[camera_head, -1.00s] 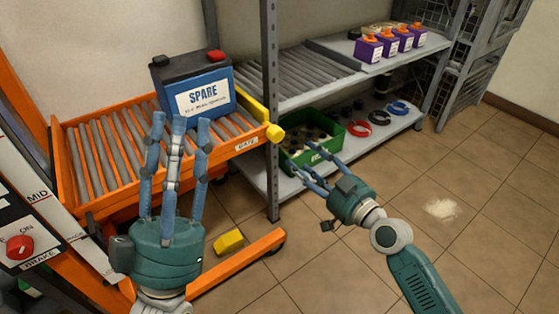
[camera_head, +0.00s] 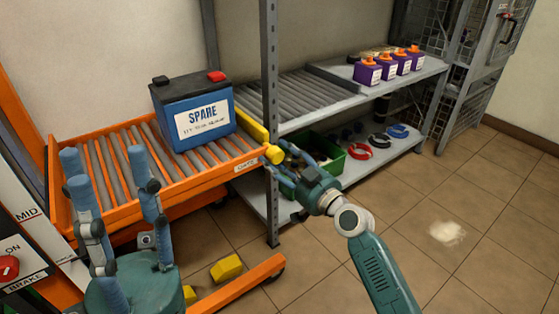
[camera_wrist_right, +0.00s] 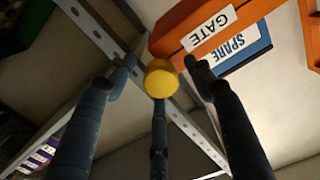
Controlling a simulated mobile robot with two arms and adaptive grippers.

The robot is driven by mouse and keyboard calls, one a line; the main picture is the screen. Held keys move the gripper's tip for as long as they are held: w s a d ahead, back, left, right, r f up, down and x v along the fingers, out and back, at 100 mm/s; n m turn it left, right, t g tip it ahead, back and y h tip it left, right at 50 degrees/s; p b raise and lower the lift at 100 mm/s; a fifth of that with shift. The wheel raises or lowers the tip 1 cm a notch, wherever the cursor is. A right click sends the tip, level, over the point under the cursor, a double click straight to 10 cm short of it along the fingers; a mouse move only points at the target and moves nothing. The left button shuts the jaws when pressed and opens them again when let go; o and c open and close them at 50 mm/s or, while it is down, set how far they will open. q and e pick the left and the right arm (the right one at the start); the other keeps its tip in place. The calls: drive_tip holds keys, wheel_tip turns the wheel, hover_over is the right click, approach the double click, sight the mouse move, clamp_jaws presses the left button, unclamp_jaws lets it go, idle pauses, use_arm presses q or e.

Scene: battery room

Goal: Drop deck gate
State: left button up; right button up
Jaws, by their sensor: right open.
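The yellow deck gate (camera_head: 250,128) stands along the right end of the orange roller deck (camera_head: 205,182), beside a "GATE" label, with a round yellow knob (camera_head: 274,154) at its near end. My right gripper (camera_head: 282,163) is open at the knob. In the right wrist view the knob (camera_wrist_right: 161,80) shows between the spread fingers (camera_wrist_right: 160,85); contact cannot be told. A blue battery marked "SPARE" (camera_head: 203,122) sits upright on the rollers, left of the gate. My left gripper (camera_head: 103,170) is open and empty in front of the deck's left part.
A grey post (camera_head: 270,70) stands close behind the gate. Yellow blocks (camera_head: 226,268) lie low by the orange frame. Floor at right is open, with a pale spill (camera_head: 447,232).

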drive_tip(key=c, duration=1.2)
drive_tip(key=shift+o, duration=0.2)
